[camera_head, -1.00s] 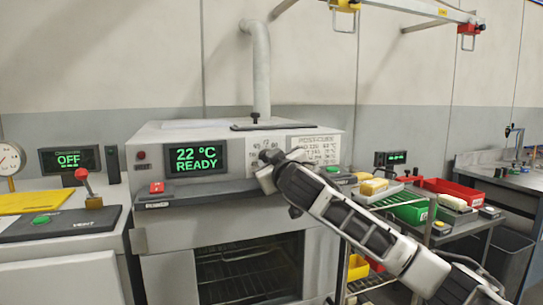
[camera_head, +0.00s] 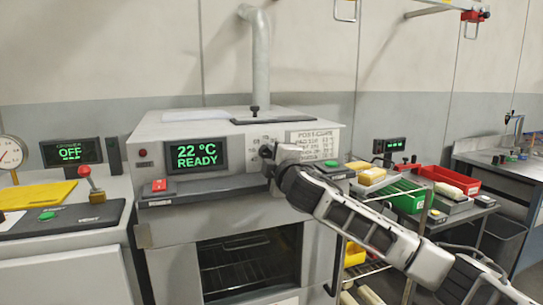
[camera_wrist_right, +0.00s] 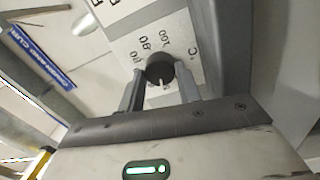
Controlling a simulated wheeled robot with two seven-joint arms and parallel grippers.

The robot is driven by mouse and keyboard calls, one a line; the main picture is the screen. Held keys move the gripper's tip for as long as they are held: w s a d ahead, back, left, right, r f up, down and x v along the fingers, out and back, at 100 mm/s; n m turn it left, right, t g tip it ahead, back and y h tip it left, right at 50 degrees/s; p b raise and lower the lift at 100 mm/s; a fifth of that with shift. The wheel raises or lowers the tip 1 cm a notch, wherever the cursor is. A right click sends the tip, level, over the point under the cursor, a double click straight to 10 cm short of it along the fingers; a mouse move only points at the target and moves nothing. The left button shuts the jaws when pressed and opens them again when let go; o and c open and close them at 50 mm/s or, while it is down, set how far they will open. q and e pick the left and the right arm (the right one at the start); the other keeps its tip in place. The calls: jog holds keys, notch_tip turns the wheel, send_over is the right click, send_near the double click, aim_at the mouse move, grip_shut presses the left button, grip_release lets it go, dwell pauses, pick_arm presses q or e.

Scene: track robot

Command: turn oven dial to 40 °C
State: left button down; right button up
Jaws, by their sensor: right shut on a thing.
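The oven (camera_head: 225,225) stands ahead with its green display (camera_head: 196,155) reading 22 °C READY. Its black dial (camera_head: 266,151) sits on the white scale plate, right of the display. My right gripper (camera_head: 272,158) is at the dial, its arm coming in from the lower right. In the right wrist view the dial (camera_wrist_right: 160,68) lies between the two fingers of the right gripper (camera_wrist_right: 160,85), which are shut on it. A white pointer mark shows on the dial, with scale numbers around it. My left gripper is not in view.
Left of the oven stands a bench with a red-knobbed lever (camera_head: 85,172), a yellow folder (camera_head: 38,194) and a display reading OFF (camera_head: 70,152). A red button (camera_head: 159,185) is on the oven's ledge. At right, a cart holds green (camera_head: 408,201) and red (camera_head: 450,178) bins.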

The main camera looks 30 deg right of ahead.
jog(key=n, duration=0.4)
jog(key=shift+n, duration=0.4)
jog(key=shift+n+y, duration=0.3)
jog(key=shift+n, duration=1.8)
jog(key=o, duration=1)
jog(key=shift+s, duration=0.1)
